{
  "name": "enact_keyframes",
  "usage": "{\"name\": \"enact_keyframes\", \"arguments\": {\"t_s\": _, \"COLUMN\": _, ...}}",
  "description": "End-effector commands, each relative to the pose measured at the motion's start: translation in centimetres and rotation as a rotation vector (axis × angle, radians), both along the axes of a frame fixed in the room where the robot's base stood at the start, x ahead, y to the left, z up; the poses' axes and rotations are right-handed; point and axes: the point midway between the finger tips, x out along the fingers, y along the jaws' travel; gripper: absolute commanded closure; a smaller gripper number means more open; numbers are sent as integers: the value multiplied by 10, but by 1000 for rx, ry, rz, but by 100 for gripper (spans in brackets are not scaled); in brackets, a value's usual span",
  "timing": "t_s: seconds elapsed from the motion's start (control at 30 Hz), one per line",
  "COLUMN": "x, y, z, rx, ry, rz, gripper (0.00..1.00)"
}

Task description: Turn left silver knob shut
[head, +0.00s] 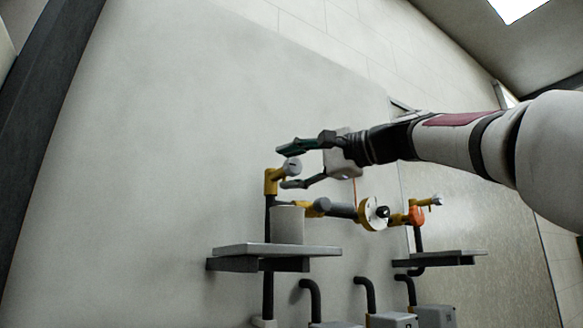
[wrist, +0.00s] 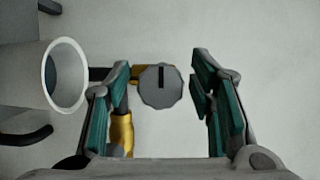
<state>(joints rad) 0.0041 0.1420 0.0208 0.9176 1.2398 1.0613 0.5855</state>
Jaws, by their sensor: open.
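The left silver knob (head: 293,165) is a small grey disc on a yellow elbow valve (head: 271,182) atop a dark pipe. In the wrist view, the knob (wrist: 160,88) is many-sided, with a dark mark running from its centre toward the top of the picture. My gripper (head: 288,166) is open around the knob. In the wrist view, the green-padded fingers of my gripper (wrist: 160,72) stand either side of it, with a gap on both sides. The knob appears nearer the left finger. I see no contact.
A pale cup (head: 288,225) stands on a grey shelf (head: 270,250) below the valve; its round rim shows at left in the wrist view (wrist: 49,75). To the right are a yellow round fitting (head: 367,213) and another valve with a silver knob (head: 436,201) above a second shelf (head: 455,255).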

Motion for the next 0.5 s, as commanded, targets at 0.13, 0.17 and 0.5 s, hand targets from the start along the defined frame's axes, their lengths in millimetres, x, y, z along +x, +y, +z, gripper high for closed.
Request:
{"name": "enact_keyframes", "arguments": {"t_s": 0.13, "x": -9, "y": -16, "z": 1, "rx": -1, "ry": 0, "rz": -5, "gripper": 51}}
{"name": "enact_keyframes", "arguments": {"t_s": 0.17, "x": -13, "y": -21, "z": 1, "rx": 0, "ry": 0, "rz": -6, "gripper": 51}}
{"name": "enact_keyframes", "arguments": {"t_s": 0.5, "x": -50, "y": -76, "z": 0, "rx": -1, "ry": 0, "rz": -4, "gripper": 51}}
